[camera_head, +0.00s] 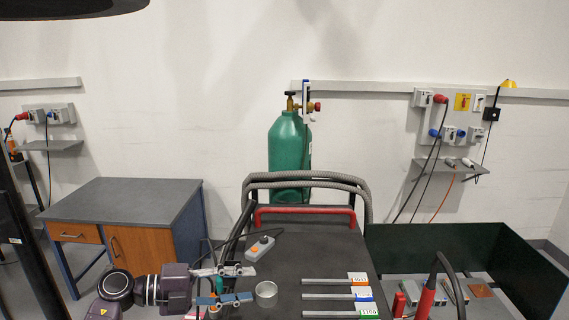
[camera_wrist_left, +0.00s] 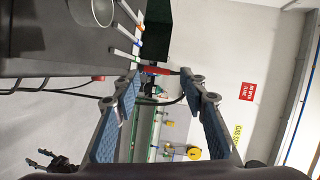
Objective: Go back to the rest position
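My left gripper (camera_head: 249,284) is at the bottom of the head view, over the left side of the dark cart top (camera_head: 310,248). Its two blue-padded fingers point right and stand apart, with nothing between them. The left wrist view also shows the left gripper (camera_wrist_left: 161,75) open and empty, with the background visible through the gap. A round metal cup (camera_head: 266,292) is just right of the fingertips in the head view.
A grey button box (camera_head: 259,249) and several tagged rods (camera_head: 327,296) lie on the cart. Thick grey hoses (camera_head: 308,182) arch behind it, before a green gas cylinder (camera_head: 286,149). A desk (camera_head: 125,205) stands left; a dark-walled bin (camera_head: 440,242) is right.

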